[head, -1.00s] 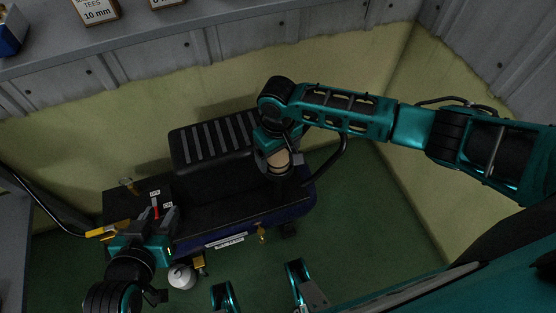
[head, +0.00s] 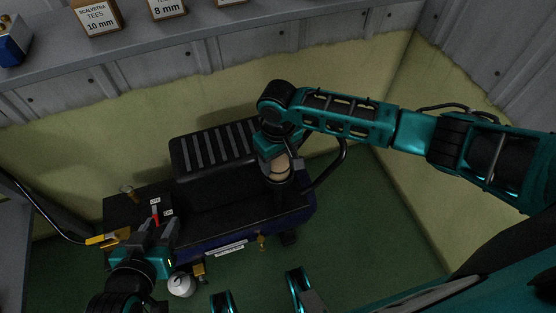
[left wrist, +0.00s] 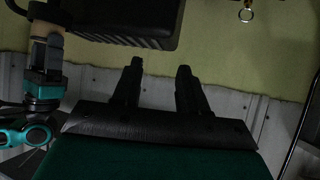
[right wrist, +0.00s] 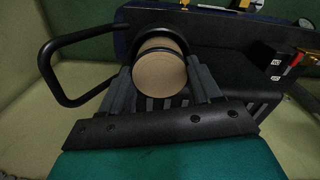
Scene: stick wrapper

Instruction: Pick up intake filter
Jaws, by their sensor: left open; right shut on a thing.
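The intake filter, a tan round cylinder with dark bands, shows at the right end of the compressor in the head view (head: 281,166). It also shows in the right wrist view (right wrist: 158,76), between the two fingers of my right gripper (right wrist: 162,70). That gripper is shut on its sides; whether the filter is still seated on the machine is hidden. My left gripper (head: 158,229) is open and empty over the left end of the compressor, near a red switch lever (head: 155,214). Its spread fingers show in the left wrist view (left wrist: 159,68).
The dark compressor (head: 220,225) stands on a green floor against a yellow wall, with a ribbed cover (head: 214,150) on top. A curved black handle (right wrist: 65,65) is beside the filter. A white round object (head: 181,284) lies near the left gripper. A shelf with boxes (head: 97,17) is above.

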